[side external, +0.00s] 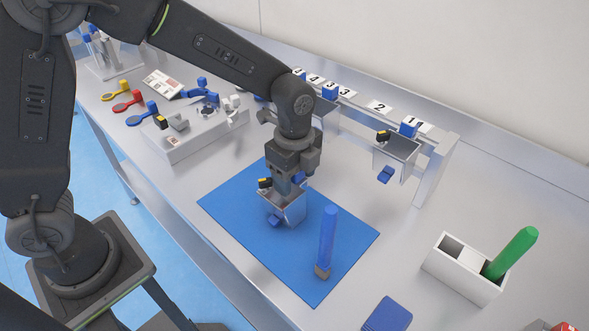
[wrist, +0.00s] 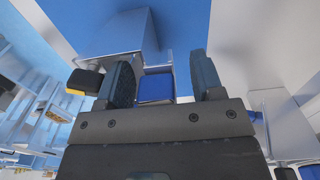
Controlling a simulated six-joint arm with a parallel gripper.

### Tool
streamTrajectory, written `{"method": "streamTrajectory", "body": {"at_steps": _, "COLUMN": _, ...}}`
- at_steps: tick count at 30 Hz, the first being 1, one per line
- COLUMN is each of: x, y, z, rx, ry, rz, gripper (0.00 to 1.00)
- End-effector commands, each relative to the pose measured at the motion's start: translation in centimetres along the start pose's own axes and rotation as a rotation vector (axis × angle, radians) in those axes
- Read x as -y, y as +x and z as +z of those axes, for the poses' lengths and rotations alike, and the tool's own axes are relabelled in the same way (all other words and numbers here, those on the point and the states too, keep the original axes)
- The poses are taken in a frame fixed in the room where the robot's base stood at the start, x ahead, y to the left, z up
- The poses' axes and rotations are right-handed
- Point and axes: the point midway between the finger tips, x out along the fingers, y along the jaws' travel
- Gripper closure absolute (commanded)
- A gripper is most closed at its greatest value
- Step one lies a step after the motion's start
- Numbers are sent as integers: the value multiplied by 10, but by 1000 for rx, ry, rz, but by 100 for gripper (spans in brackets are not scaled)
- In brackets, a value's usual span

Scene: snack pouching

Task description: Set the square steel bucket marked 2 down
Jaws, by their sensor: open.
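A square steel bucket (side external: 293,213) is on the blue mat (side external: 235,208), upright or nearly so, with blue tabs and a black-and-yellow part at its rim. I see no number on it. My gripper (side external: 288,186) points down at its rim and is open. In the wrist view, my fingers (wrist: 165,78) stand apart, with a blue tab (wrist: 157,88) between them and the steel bucket (wrist: 125,38) beyond. I cannot tell whether either finger touches the tab. The number 2 card (side external: 379,106) on the rear rail has no bucket below it.
Another steel bucket (side external: 398,154) hangs at rail card 1. A white holder (side external: 464,270) with a green handle (side external: 510,253) stands right. A grey tray (side external: 190,135) and coloured scoops (side external: 128,104) lie left.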

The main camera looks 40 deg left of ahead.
Motion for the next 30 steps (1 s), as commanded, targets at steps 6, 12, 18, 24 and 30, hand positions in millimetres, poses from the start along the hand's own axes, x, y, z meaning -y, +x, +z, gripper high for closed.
{"method": "streamTrajectory", "body": {"at_steps": 6, "x": 1, "y": -20, "z": 0, "rx": -1, "ry": 0, "rz": -5, "gripper": 39}}
{"method": "streamTrajectory", "body": {"at_steps": 12, "x": 1, "y": -64, "z": 0, "rx": -2, "ry": 0, "rz": -7, "gripper": 39}}
{"method": "streamTrajectory", "body": {"at_steps": 18, "x": 1, "y": -106, "z": 0, "rx": -2, "ry": 0, "rz": -6, "gripper": 39}}
{"method": "streamTrajectory", "body": {"at_steps": 24, "x": 0, "y": -132, "z": 0, "rx": -1, "ry": 0, "rz": -3, "gripper": 39}}
{"method": "streamTrajectory", "body": {"at_steps": 30, "x": -9, "y": -147, "z": 10, "rx": -10, "ry": -81, "rz": -29, "gripper": 39}}
